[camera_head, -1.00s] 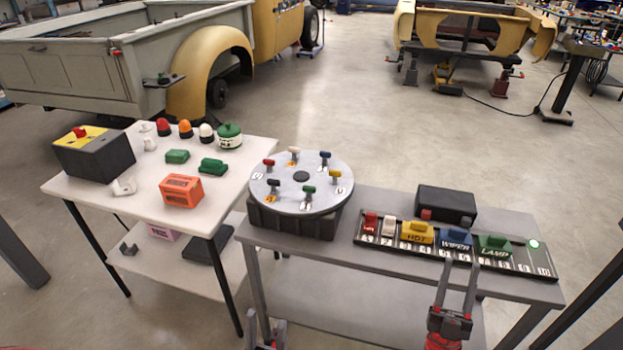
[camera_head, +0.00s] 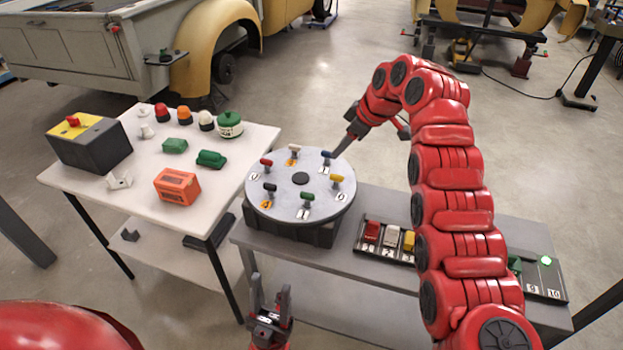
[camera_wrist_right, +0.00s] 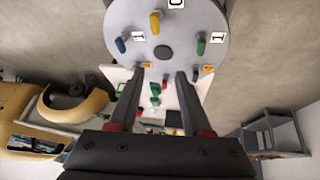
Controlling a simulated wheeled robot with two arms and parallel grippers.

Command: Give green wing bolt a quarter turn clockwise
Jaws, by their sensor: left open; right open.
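The green wing bolt (camera_head: 307,197) stands on the near side of the round grey disc (camera_head: 285,212), among several other coloured wing bolts. It also shows in the right wrist view (camera_wrist_right: 201,47), right of the yellow bolt. My right gripper (camera_head: 336,153) is open and reaches over the far right of the disc, close to the blue wing bolt (camera_head: 327,154), apart from the green one. In the wrist view its two fingers (camera_wrist_right: 163,72) are spread; whether they touch anything is unclear. My left gripper (camera_head: 270,294) is open and empty in front of the grey table, below the disc.
A numbered panel (camera_head: 360,246) with coloured blocks lies right of the disc, partly hidden by my right arm. The white table (camera_head: 120,205) at left carries an orange box (camera_head: 177,186), green blocks, domes and a black-yellow box (camera_head: 90,143).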

